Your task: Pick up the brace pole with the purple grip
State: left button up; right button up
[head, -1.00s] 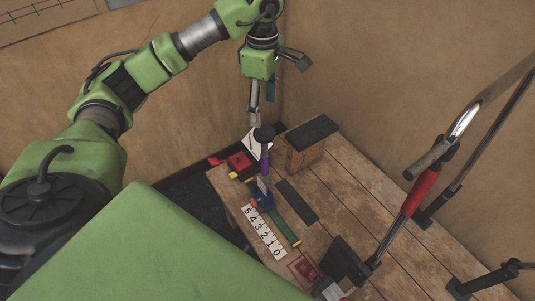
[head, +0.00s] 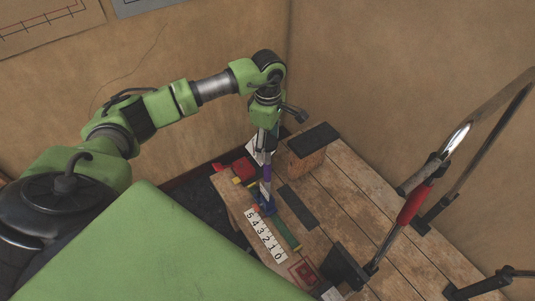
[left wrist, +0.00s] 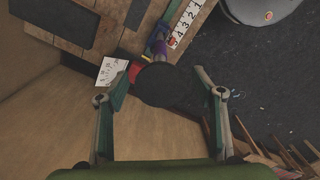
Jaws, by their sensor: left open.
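The brace pole with the purple grip (head: 267,172) stands upright on the wooden bench (head: 365,205), its foot by a blue part. In the left wrist view its round dark cap (left wrist: 165,85) faces the camera, with a bit of purple (left wrist: 158,47) beyond it. My left gripper (head: 263,152) points down over the pole's upper end and hides its cap in the head view. It is open, with a finger on each side of the cap in the left wrist view (left wrist: 158,78). I cannot tell whether the fingers touch it. My right gripper is not in view.
A wooden block with a dark top (head: 312,140) stands close right of the pole. A number strip (head: 266,236), a dark flat plate (head: 298,206) and a red object (head: 243,168) lie nearby. A second pole with a red grip (head: 413,203) leans at the right.

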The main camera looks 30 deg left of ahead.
pick_arm(q)
jog(key=c, duration=1.7)
jog(key=shift+r, duration=0.1)
notch_tip(320, 180, up, 10)
jog(key=p, duration=0.5)
jog(key=shift+p, duration=0.3)
